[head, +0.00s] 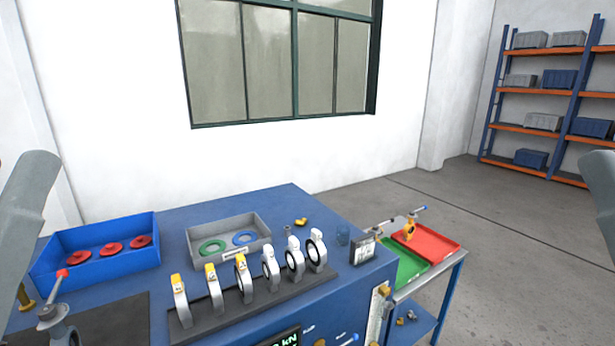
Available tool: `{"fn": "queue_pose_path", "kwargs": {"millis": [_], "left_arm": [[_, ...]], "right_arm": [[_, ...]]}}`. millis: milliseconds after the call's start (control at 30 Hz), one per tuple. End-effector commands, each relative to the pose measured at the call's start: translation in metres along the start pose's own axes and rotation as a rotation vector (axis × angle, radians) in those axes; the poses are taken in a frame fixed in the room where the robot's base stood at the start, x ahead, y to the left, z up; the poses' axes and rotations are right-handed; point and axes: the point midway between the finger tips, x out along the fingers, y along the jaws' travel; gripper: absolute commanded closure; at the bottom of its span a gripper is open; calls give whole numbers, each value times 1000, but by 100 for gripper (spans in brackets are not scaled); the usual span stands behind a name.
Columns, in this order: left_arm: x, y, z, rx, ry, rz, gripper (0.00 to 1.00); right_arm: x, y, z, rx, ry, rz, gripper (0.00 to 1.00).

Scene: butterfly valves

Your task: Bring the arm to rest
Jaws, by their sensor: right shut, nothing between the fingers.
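A grey part of my right arm (600,185) stands at the right edge of the head view, beyond the bench and the side cart. Its fingertips are hard to make out; the right gripper is shut and empty, away from every object. A grey part of my left arm (28,212) stands at the left edge, and no left fingers show. A dark rack (255,309) on the blue bench (290,205) holds several upright valve bodies, some with yellow tops. A lever with a red tip (62,273) stands at the lower left.
A blue bin (85,275) holds red discs. A grey tray (213,232) holds a green and a blue ring. Shelves (535,128) stand far right; the floor between is clear.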

Motion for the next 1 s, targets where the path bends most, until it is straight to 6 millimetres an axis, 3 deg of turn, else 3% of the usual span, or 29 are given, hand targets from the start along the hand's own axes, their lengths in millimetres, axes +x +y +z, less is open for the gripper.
{"fn": "queue_pose_path", "kwargs": {"millis": [33, 200, 333, 467, 1000], "left_arm": [[39, 0, -35, 0, 0, 0, 54], [96, 0, -88, -1, -1, 0, 54], [125, -1, -115, -1, -1, 0, 54], [135, -1, -124, -1, -1, 0, 54], [133, -1, -122, -1, -1, 0, 54]], "right_arm": [[39, 0, -36, 0, 0, 0, 100], [96, 0, -89, 0, 0, 0, 100], [125, 0, -115, 0, 0, 0, 100], [135, 0, -124, 0, 0, 0, 100], [133, 0, -122, 0, -1, 0, 100]]}}
